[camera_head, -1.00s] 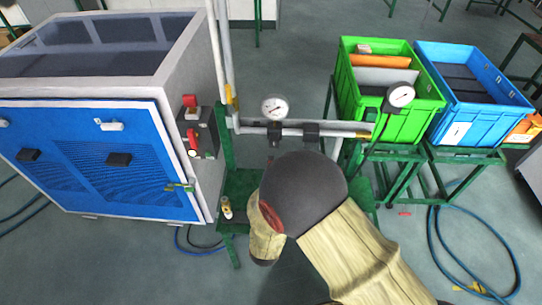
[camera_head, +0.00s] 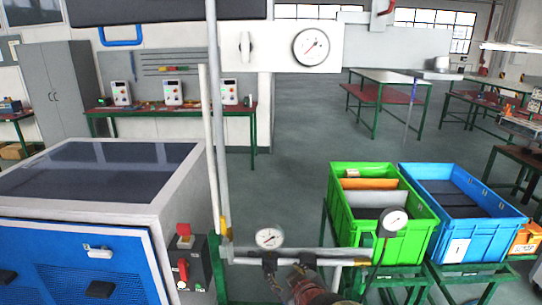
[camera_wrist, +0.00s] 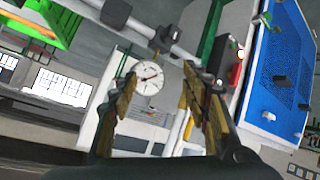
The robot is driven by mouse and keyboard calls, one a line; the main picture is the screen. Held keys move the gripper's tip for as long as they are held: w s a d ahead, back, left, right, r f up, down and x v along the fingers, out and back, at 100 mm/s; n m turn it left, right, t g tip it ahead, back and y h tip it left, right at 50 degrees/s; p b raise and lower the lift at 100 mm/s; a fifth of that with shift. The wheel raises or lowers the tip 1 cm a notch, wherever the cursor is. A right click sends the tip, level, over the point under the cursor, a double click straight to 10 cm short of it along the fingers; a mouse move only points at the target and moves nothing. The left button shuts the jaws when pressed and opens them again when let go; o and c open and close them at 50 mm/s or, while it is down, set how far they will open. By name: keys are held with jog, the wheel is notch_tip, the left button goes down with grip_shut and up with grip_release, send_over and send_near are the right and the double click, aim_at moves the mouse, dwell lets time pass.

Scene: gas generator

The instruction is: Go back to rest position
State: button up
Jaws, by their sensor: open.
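My gripper (camera_wrist: 159,76) is open in the wrist view, its two tan and dark fingers spread with nothing between them. A large white round gauge (camera_wrist: 148,79) shows beyond the gap between the fingers. In the head view only part of my arm's end (camera_head: 308,288) shows at the bottom edge, below the pipe; the fingers cannot be made out there. The same large gauge (camera_head: 311,46) is on a white panel at the top of the head view.
A horizontal pipe (camera_head: 300,258) with a small gauge (camera_head: 270,238) runs close to my arm. The blue-fronted generator cabinet (camera_head: 80,265) stands left, with a red switch (camera_head: 183,230). Green (camera_head: 385,245) and blue (camera_head: 470,235) crates stand right. Open floor (camera_head: 310,130) lies behind.

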jog(key=s+d+r+m+g+h, duration=0.1)
jog(key=s+d+m, duration=0.1)
jog(key=s+d, duration=0.3)
jog(key=s+d+r+m+g+h, duration=0.1)
jog(key=s+d+r+m+g, duration=0.1)
jog(key=s, duration=0.9)
jog(key=s+d+r+m+g, duration=0.2)
jog(key=s+d+m, duration=0.2)
jog(key=s+d, duration=0.3)
jog(key=shift+s+d+r+h, duration=0.15)
jog(key=shift+s+d+h, duration=0.25)
jog(key=shift+s, duration=0.45)
